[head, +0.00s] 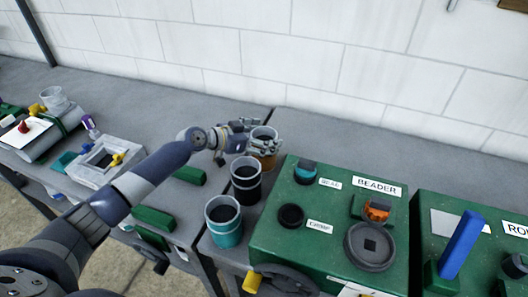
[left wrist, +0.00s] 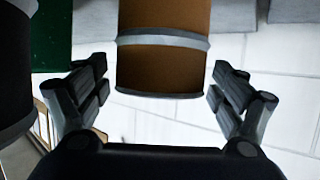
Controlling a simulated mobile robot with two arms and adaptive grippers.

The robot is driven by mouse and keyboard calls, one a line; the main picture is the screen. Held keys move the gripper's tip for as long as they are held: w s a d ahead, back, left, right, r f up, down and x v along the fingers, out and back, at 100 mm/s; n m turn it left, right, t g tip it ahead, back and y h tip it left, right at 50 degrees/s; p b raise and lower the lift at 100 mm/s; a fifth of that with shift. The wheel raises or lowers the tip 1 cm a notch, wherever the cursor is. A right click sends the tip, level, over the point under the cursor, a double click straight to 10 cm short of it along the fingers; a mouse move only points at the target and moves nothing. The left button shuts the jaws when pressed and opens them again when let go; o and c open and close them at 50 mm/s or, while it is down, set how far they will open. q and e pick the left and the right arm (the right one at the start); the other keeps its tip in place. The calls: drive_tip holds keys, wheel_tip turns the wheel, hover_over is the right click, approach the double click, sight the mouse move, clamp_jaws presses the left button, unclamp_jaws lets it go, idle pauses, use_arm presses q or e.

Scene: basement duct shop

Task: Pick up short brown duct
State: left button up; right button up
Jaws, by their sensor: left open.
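The short brown duct (head: 265,146) stands at the back of a row of ducts on the grey bench in the head view. Its brown side and grey band fill the upper middle of the left wrist view (left wrist: 163,68). My left gripper (head: 254,139) is open, with its fingers at the brown duct. In the left wrist view the left gripper's fingers (left wrist: 160,95) are spread to either side of the duct, with gaps showing between them and it. My right gripper is not in view.
A black duct (head: 246,180) and a teal duct (head: 223,220) stand in front of the brown one. The green beader machine (head: 330,245) is close on the right. A white wall (head: 300,45) rises behind the bench, whose back strip is clear.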

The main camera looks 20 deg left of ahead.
use_arm(q)
drive_tip(key=c, duration=1.6)
drive_tip(key=shift+r, duration=0.1)
